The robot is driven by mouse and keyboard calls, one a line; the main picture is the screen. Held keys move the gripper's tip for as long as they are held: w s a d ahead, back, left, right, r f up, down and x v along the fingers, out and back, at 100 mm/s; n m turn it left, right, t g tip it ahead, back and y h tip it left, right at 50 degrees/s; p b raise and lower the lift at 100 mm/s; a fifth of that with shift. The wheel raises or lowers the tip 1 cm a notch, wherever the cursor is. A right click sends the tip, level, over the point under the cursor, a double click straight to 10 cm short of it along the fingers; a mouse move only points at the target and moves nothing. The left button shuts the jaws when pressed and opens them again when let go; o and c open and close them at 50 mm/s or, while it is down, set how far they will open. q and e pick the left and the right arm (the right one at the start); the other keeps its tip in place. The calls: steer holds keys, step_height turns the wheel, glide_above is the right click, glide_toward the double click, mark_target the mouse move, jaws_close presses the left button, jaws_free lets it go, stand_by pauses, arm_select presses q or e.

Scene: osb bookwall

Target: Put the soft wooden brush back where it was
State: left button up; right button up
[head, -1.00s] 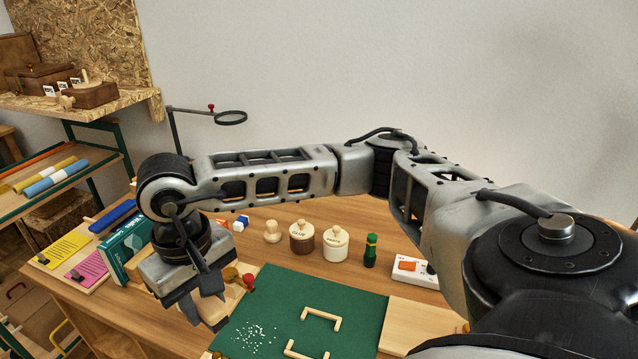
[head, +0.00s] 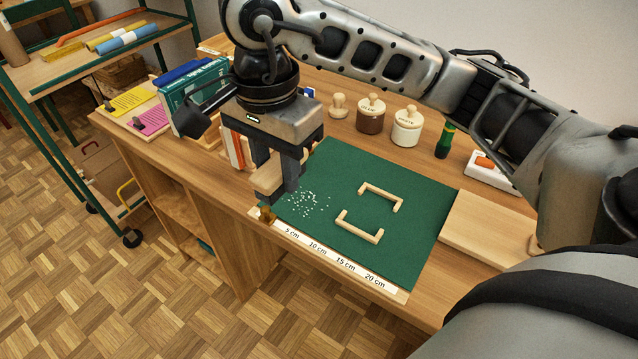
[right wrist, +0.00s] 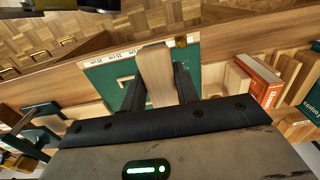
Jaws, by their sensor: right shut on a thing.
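The wooden brush (head: 268,181) is a pale block with its bristles hidden from me. My right gripper (head: 277,187) is shut on it and holds it over the near-left corner of the green mat (head: 410,250). In the right wrist view the brush (right wrist: 156,75) sits between the two dark fingers (right wrist: 158,88). Two pale wooden brackets (head: 380,196) (head: 358,229) lie on the mat with open space between them. White crumbs (head: 306,204) lie scattered on the mat just right of the brush. My left gripper is not in view.
A ruler strip (head: 340,263) runs along the mat's near edge, with a brass knob (head: 266,215) at its left end. Jars (head: 371,113) (head: 406,126) and a green-capped bottle (head: 445,140) stand behind. A pale board (head: 490,228) lies right. Books (head: 190,88) stand left.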

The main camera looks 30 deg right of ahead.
mark_target(319, 192)
steer(key=w+d+f, duration=0.1)
steer(key=d+f, duration=0.1)
steer(key=d, duration=0.1)
steer(key=w+d+f, duration=0.3)
steer(key=d+f, duration=0.2)
steer(key=shift+w+d+f, duration=0.1)
steer(key=shift+w+d, duration=0.1)
steer(key=shift+d, duration=0.15)
steer(key=shift+w+d+f, duration=0.15)
steer(key=shift+d+f, duration=0.05)
steer(key=shift+f, duration=0.15)
steer(key=f, duration=0.3)
steer(key=shift+w+d, duration=0.1)
steer(key=shift+d, duration=0.2)
steer(key=shift+f+b, duration=0.45)
steer(key=shift+f, duration=0.15)
steer(key=o, duration=0.9)
steer(key=shift+r, duration=0.1)
step_height(319, 192, up, 12)
steer(key=shift+r+p, duration=0.15)
steer(key=shift+p, duration=0.35)
